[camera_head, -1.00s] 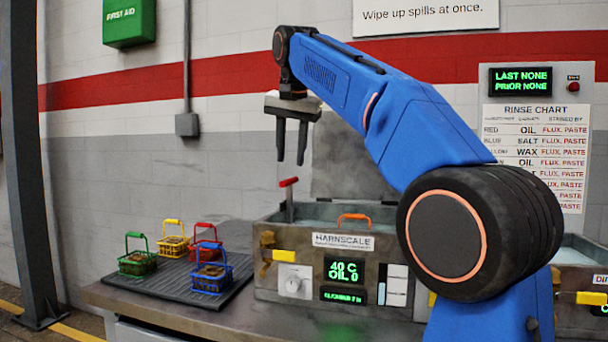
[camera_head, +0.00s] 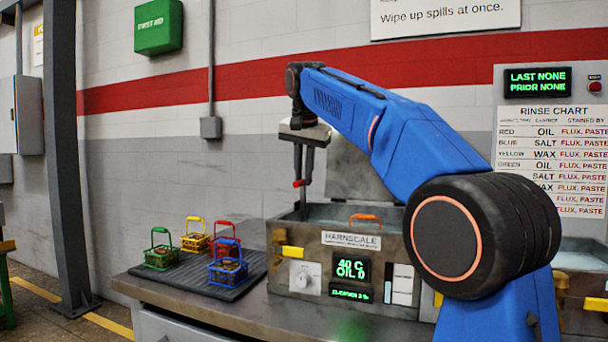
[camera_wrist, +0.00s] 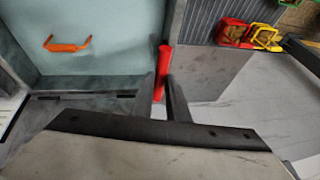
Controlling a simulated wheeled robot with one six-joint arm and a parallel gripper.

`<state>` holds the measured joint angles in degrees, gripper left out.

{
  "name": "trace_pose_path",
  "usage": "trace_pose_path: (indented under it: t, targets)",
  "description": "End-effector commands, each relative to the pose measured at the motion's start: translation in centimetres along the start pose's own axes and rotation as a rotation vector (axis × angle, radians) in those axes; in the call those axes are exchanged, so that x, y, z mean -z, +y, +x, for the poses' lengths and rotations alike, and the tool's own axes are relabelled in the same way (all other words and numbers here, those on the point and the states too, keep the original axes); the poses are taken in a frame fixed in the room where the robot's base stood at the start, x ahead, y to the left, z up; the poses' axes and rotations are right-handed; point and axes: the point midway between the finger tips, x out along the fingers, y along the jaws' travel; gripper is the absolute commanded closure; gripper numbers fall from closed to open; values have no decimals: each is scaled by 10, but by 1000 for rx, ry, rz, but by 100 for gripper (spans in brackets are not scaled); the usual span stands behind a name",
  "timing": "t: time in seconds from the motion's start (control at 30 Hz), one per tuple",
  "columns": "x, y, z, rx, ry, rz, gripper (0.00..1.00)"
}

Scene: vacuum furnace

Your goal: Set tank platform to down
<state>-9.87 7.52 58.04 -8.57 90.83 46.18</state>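The tank (camera_head: 283,270) has a grey metal front marked HARNSCALE and stands on the bench. An upright lever with a red handle (camera_head: 298,184) rises at its left rear. The handle also shows in the wrist view (camera_wrist: 162,65), between my two fingers. My gripper (camera_head: 306,182) points down at the height of the handle, with one finger on each side of it. The fingers look close to the handle, but I cannot tell whether they press on it. An orange platform handle (camera_head: 365,217) stands up above the tank's front rim, and shows in the wrist view (camera_wrist: 67,45).
Several coloured wire baskets stand on a dark ribbed mat (camera_head: 240,286) left of the tank. The tank display (camera_head: 350,270) reads 40 C, OIL 0. A yellow handle (camera_head: 291,252) and a dial (camera_head: 304,278) are on its front. A rinse chart hangs at right.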

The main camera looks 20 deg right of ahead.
Motion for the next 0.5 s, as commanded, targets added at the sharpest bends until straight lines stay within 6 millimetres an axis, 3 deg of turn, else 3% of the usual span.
trace_pose_path:
  t: [0.17, 0.5]
  targets:
    - [-1, 1, 3, -1, -1, 0, 100]
    - [-13, 7, 32, -1, -1, 1, 100]
